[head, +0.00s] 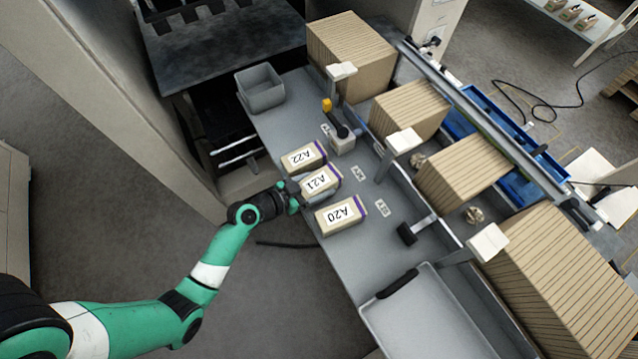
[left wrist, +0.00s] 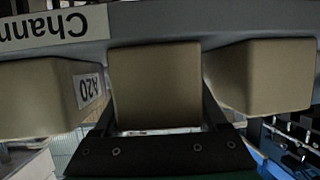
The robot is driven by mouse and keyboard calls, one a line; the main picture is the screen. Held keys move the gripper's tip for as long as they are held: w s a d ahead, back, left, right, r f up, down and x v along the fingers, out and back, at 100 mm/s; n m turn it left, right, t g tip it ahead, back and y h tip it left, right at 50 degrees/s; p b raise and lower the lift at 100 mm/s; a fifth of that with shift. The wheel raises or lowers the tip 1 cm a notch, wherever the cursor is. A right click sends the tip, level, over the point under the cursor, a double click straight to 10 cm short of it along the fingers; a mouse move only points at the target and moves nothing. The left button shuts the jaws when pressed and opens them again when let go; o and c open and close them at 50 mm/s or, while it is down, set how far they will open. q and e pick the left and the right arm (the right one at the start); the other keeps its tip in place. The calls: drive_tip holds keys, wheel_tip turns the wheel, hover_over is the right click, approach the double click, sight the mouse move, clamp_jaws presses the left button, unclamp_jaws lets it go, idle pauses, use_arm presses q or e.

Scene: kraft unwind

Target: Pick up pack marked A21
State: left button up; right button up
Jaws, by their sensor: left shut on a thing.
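The pack marked A21 (head: 320,180) is a tan box with a white label and a purple end, in the middle of a row of three packs on the grey bench. My left gripper (head: 297,190) is shut on its near end. In the left wrist view the A21 pack (left wrist: 155,85) sits between the two fingers (left wrist: 160,125). The wrist view does not show its label. I cannot tell whether it still touches the bench. My right gripper is not in view.
Pack A22 (head: 303,157) and pack A20 (head: 341,214) stand close on either side. A20 also shows in the left wrist view (left wrist: 45,95). A grey bin (head: 261,88) and a tray (head: 440,315) are on the bench. Large striped blocks (head: 463,172) line the far side.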

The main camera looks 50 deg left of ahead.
use_arm(q)
drive_tip(key=shift+c, duration=0.3)
drive_tip(key=shift+r, duration=0.5)
drive_tip(key=r, duration=0.3)
drive_tip(key=shift+s+d+r+p, duration=0.1)
drive_tip(key=shift+s+d+p, duration=0.05)
drive_tip(key=shift+s+p, duration=0.15)
drive_tip(key=s+r, duration=0.1)
drive_tip(key=s+d+r, duration=0.1)
drive_tip(key=r, duration=0.1)
drive_tip(key=s+d+r+p, duration=0.1)
drive_tip(key=shift+r, duration=0.25)
drive_tip(key=s+d+r, duration=0.4)
drive_tip(key=s+d, duration=0.1)
drive_tip(key=s, duration=0.3)
drive_tip(key=shift+s+r, duration=0.15)
drive_tip(key=shift+r, duration=0.05)
